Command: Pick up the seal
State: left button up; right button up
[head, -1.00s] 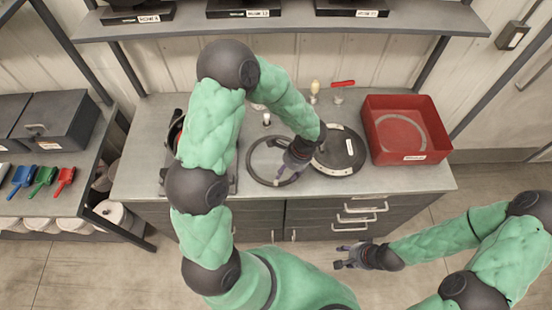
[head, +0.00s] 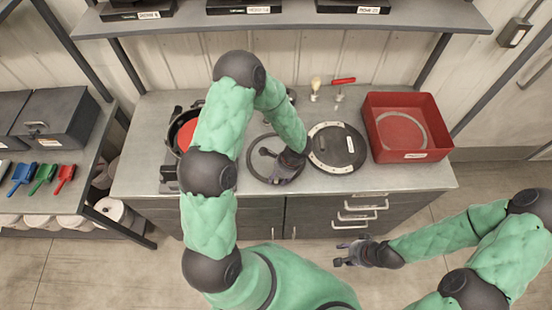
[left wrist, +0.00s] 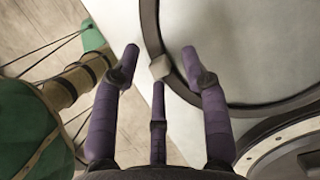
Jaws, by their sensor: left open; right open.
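The seal appears to be a dark ring (head: 250,162) lying flat on the grey bench. In the left wrist view the ring (left wrist: 152,30) curves past my fingers, with a small pale tab (left wrist: 160,68) on its edge. My right gripper (head: 338,255) is open and empty, in front of the drawers.
A black disc with a pale rim (head: 350,149) lies right of the ring. A red bin (head: 440,150) holding a pale ring (head: 402,132) stands at the right. A black housing (head: 169,152) with a red inside is at the left, partly behind my left arm. Small tools stand behind.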

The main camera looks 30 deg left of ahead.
pick_arm(q)
jog(key=shift+f, duration=0.25)
grip_shut()
jog(key=shift+r, duration=0.1)
